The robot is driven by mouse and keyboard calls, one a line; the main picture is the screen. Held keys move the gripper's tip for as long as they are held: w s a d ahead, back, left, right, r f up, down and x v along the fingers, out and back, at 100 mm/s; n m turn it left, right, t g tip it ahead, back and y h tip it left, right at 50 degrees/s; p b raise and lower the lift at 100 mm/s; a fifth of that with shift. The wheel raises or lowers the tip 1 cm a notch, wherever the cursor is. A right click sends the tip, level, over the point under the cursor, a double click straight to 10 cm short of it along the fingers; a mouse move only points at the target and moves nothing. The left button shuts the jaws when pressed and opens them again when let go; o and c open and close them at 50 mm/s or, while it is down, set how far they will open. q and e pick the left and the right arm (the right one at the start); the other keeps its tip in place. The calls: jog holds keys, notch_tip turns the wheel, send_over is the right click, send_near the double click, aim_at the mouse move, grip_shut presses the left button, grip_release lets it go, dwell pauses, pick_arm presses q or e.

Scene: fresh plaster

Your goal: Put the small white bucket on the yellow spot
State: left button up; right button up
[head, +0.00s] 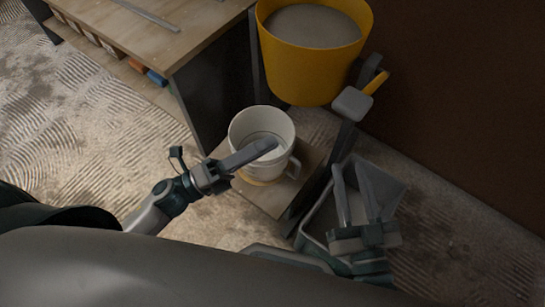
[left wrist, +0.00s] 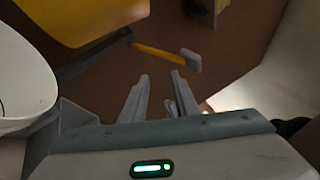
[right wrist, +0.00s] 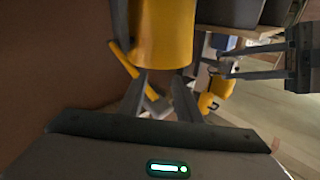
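The small white bucket (head: 247,128) stands upright on a small wooden stand in the head view. A sliver of the yellow spot (head: 262,182) shows under its base; the rest is hidden. My left gripper (head: 268,148) crosses in front of the bucket. In the left wrist view its fingers (left wrist: 160,78) are apart with nothing between them, and a white rounded wall (left wrist: 25,75), likely the bucket, is off to the left. My right gripper (head: 350,165) is over the grey bin, right of the stand. Its fingers (right wrist: 157,80) are apart and empty.
A large yellow bucket (head: 300,75) of grey plaster is behind the white one. A grey-headed tool (head: 352,104) with a yellow handle is beside it. The grey bin (head: 315,232) is right of the stand (head: 290,198). A wooden bench (head: 175,45) is at the upper left.

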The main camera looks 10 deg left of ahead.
pick_arm(q)
jog(key=s+d+n+t+y, duration=0.1)
jog(key=n+y, duration=0.2)
jog(key=n, duration=0.6)
jog(key=s+d+n+t+y, duration=0.1)
jog(key=n+t+y, duration=0.1)
jog(key=n, duration=0.8)
jog(key=s+d+n+t+y, duration=0.1)
jog(key=n+y, duration=0.4)
jog(key=n, duration=0.5)
jog(key=shift+r+t, duration=0.25)
jog(key=shift+t, duration=0.15)
